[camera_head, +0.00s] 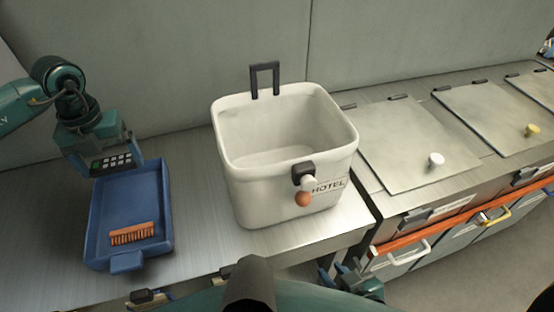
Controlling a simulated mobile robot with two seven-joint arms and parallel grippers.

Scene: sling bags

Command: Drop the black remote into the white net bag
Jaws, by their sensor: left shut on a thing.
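My left gripper (108,160) is shut on the black remote (113,161), which shows rows of pale buttons. It holds the remote over the back end of the blue tray (97,220); the gap beneath cannot be judged. The white container (288,190), marked HOTEL, stands upright and open to the right of the tray. It looks like a solid-walled tub rather than a net bag, and its inside looks empty.
An orange-brown brush-like thing (133,233) lies in the blue tray. Lidded metal bins (400,145) stand to the right. A wall runs behind.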

